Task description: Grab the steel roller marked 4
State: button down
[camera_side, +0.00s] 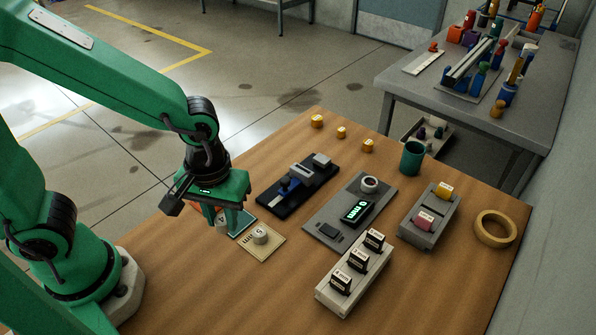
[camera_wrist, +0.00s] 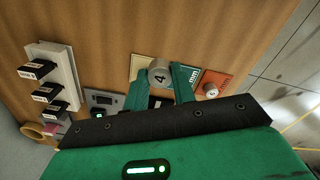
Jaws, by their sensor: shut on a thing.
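The steel roller marked 4 (camera_wrist: 160,74) sits between the two green fingers of my gripper (camera_wrist: 168,80) in the wrist view, its numbered face showing. My gripper is shut on it. In the side view my gripper (camera_side: 228,219) is low over the near-left part of the table, and the roller marked 4 (camera_side: 221,218) shows partly behind a finger. A teal-edged card (camera_side: 244,225) lies by the fingers. Whether the roller touches its card cannot be told. A second steel roller, marked 5 (camera_side: 261,234), stands on a beige card (camera_side: 263,248) just right of my gripper.
An orange card (camera_wrist: 217,80) with another small roller (camera_wrist: 212,93) lies close to my gripper. Right are a dark blue fixture (camera_side: 285,200), a grey gauge plate (camera_side: 325,231), a white rack (camera_side: 326,288) of black blocks, a green cup (camera_side: 412,158) and a tape roll (camera_side: 484,238). The table's front is clear.

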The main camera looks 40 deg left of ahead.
jog(key=shift+s+d+r, duration=0.45)
jog(key=shift+d, duration=0.15)
jog(key=shift+w, duration=0.1)
dwell(0.3)
